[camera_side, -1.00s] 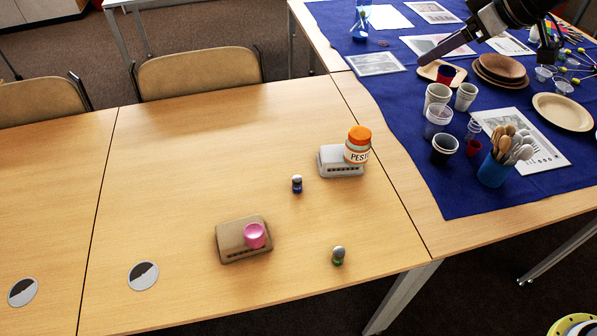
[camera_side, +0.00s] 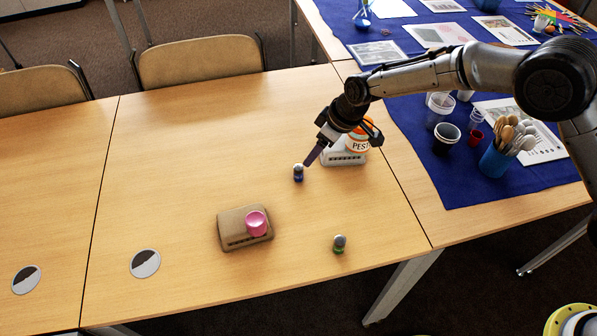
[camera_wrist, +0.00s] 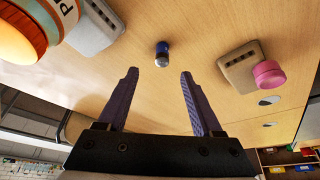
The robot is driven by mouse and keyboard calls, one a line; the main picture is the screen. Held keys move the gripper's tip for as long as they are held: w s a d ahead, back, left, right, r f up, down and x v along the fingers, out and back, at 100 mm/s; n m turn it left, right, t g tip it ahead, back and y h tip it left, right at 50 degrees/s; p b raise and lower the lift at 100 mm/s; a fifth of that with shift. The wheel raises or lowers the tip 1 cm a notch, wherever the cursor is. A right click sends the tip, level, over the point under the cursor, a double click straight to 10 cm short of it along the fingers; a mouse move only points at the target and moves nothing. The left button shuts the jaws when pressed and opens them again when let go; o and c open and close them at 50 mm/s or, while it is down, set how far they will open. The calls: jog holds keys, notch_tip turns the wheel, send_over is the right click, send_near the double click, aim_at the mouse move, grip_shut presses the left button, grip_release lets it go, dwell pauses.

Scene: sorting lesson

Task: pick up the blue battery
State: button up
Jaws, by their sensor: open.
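The blue battery (camera_side: 298,174) is a small dark blue cylinder with a pale top, standing upright on the wooden table. My gripper (camera_side: 311,161) is just above and to the right of it in the side view, apart from it.
A brown box (camera_side: 232,232) bears a pink cup-like piece (camera_side: 257,223). A green battery (camera_side: 339,244) stands nearer the front edge.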

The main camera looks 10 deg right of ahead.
aim_at(300, 168)
jog(key=x, duration=0.4)
jog(key=shift+w+a+f, duration=0.1)
jog(key=shift+a+f, duration=0.05)
jog(key=shift+f, duration=0.2)
jog(key=shift+a+x, duration=0.15)
jog(key=shift+x, duration=1.1)
jog(key=shift+a+x, duration=0.2)
jog(key=shift+x, duration=1.05)
jog(key=shift+r, duration=0.1)
grip_shut()
